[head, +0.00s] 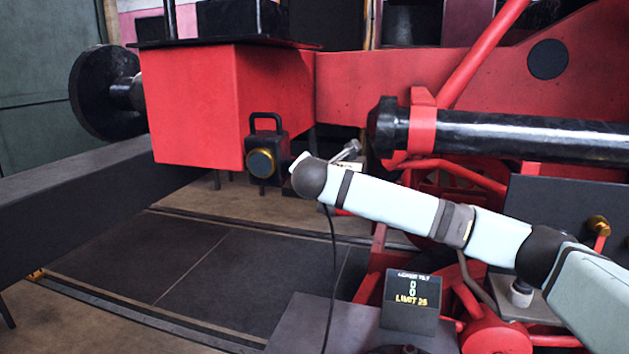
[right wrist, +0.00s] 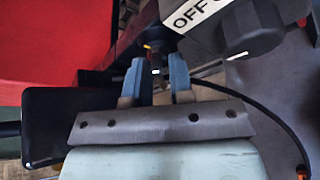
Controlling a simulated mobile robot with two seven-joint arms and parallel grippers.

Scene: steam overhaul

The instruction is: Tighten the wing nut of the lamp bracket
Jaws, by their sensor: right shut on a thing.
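A black lamp (head: 268,148) with a top handle and a brass-rimmed lens hangs upright at the red beam in the head view. A black box with a handle, probably this lamp, shows at the left in the right wrist view (right wrist: 62,118). My right gripper (right wrist: 157,75) has its two blue fingers close together on a small metal part, mostly hidden; I cannot tell whether it is the wing nut. In the head view my right wrist hides these fingers, just right of the lamp. No wing nut shows clearly. My left gripper is out of view.
A dark body labelled OFF (right wrist: 235,28) stands close to the right fingers. A thin black cable (head: 332,270) hangs below my right wrist. A display reading LIMIT 25 (head: 411,300) stands at the front. A black cylinder (head: 520,136) lies behind my arm.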

